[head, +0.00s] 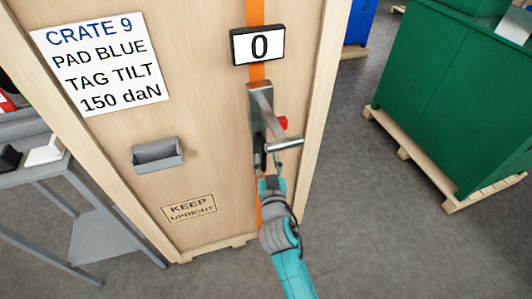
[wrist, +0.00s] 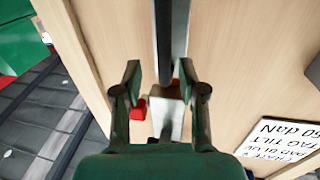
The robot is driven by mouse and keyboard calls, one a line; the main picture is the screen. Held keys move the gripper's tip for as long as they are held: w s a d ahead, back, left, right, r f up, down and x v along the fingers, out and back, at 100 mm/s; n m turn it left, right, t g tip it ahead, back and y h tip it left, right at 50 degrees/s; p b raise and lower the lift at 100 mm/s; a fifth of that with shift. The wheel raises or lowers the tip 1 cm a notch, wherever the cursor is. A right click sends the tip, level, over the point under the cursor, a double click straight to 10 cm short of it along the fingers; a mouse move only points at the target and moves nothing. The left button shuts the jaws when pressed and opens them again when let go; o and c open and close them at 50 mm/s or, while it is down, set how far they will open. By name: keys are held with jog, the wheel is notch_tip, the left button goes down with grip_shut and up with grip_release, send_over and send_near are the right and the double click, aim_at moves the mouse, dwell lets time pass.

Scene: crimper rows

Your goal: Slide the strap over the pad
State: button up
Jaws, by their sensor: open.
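An orange strap (head: 257,12) runs down the face of a wooden crate (head: 205,85). A metal tensioner (head: 262,115) with a T-shaped handle (head: 285,144) and a red part (head: 283,123) sits on the strap. The red part also shows in the wrist view (wrist: 138,108). My gripper (head: 268,168) is just below the handle. In the wrist view my gripper (wrist: 160,76) is open, its fingers on either side of the tensioner's long metal bar (wrist: 172,35). I cannot tell whether they touch it. No blue pad is visible; the strap behind my arm is mostly hidden.
A sign (head: 101,61) reads CRATE 9, PAD BLUE, TAG TILT, 150 daN. A display (head: 258,45) shows 0. A small grey tray (head: 157,156) is on the crate face.

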jog(key=s+d, duration=0.1)
jog(key=s, duration=0.7)
dwell(0.4)
jog(key=s+d+f+g, duration=0.1)
jog(key=s+d+f, duration=0.4)
jog(key=s, duration=0.5)
jog(key=s+d+f+g, duration=0.1)
jog(key=s+d+f, duration=0.35)
jog(key=s, duration=0.45)
jog(key=s+d+r, duration=0.2)
jog(key=s, duration=0.5)
jog(key=s+d+r+m+h, duration=0.1)
jog(key=s+d+r, duration=0.1)
jog(key=s, duration=0.5)
jog(key=s+d+r+g+h, duration=0.1)
jog(key=s+d+r, duration=0.1)
jog(key=s, duration=0.6)
jog(key=shift+d+r, duration=0.35)
jog(key=shift+d, duration=0.3)
